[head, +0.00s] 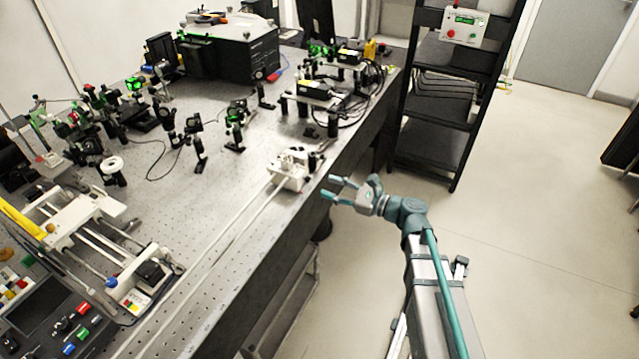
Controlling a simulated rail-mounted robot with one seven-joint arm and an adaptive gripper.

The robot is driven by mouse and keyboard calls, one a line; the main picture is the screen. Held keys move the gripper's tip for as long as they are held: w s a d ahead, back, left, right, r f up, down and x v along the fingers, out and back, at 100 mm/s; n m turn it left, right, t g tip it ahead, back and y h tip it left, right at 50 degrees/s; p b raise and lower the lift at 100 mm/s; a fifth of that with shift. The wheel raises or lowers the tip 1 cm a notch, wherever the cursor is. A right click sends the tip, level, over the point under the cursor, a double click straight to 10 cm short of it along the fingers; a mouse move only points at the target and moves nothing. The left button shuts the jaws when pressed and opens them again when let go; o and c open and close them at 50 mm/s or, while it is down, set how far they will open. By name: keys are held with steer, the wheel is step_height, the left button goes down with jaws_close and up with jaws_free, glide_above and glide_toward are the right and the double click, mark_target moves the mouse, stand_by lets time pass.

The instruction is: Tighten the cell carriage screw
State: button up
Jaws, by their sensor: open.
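A small white carriage-like block (286,172) sits at the table's right edge, at the far end of two pale rails (225,240). It may be the cell carriage. Small parts show on its top, but I cannot make out a screw. My gripper (328,187) is open and empty, its fingers pointing left. In the picture it is just right of the white block, past the table's edge. No contact with the block shows.
The perforated optical table (220,185) carries several optics mounts and a black box (232,50) at the back. A white-framed slide assembly (95,225) stands at left. A black shelf rack (440,110) stands behind my gripper. The floor (530,220) at right is clear.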

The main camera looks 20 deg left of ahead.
steer(key=s+d, duration=0.1)
steer(key=d, duration=0.5)
stand_by(0.4)
steer(key=s+d+f+n+g+h, duration=0.1)
steer(key=s+d+f+n+h, duration=0.35)
steer(key=f, duration=0.55)
steer(key=s+d+f+n+g+h, duration=0.25)
steer(key=s+f+n, duration=0.2)
steer(key=f, duration=0.55)
steer(key=s+d+f+n+g+h, duration=0.1)
steer(key=s+d+f+n+h, duration=0.3)
steer(key=f, duration=0.6)
steer(key=s+d+f+n+g+h, duration=0.1)
steer(key=s+d+f+h, duration=0.1)
steer(key=s+d+f, duration=0.3)
steer(key=s+d+f+n+g+h, duration=0.2)
steer(key=s+d+f, duration=0.3)
steer(key=s, duration=0.8)
steer(key=s+d+f+n+g+h, duration=0.1)
steer(key=s+d+f+g+h, duration=0.1)
steer(key=s+d+f, duration=0.3)
steer(key=s+d, duration=0.1)
steer(key=s, duration=0.3)
steer(key=shift+h, duration=0.4)
